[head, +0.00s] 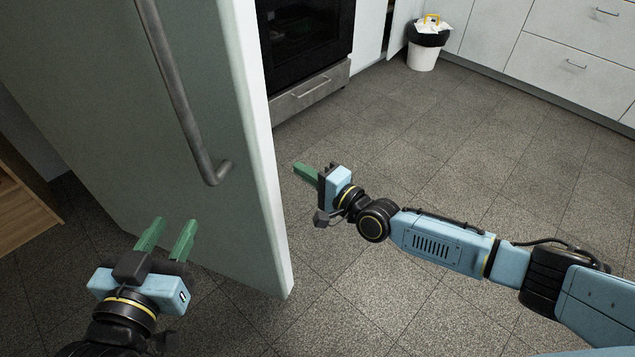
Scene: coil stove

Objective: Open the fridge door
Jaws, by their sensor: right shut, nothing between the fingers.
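The pale fridge door (130,130) fills the left of the head view, with its free side edge (255,150) facing right. A long grey bar handle (178,95) runs down its front near that edge. My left gripper (168,232) is in front of the door's lower part, below the handle and apart from it. Its two green fingers are spread with nothing between them. My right gripper (297,168) is just right of the door's edge, shut and empty, its green fingers pointing left towards the door. The fridge's inside is hidden; I cannot tell how far the door stands from the body.
A black oven (305,40) with a grey drawer stands behind the door's edge. A white bin (423,57) with a black liner stands at the back by white drawers (575,45). A wooden unit (22,205) is at far left. The tiled floor on the right is clear.

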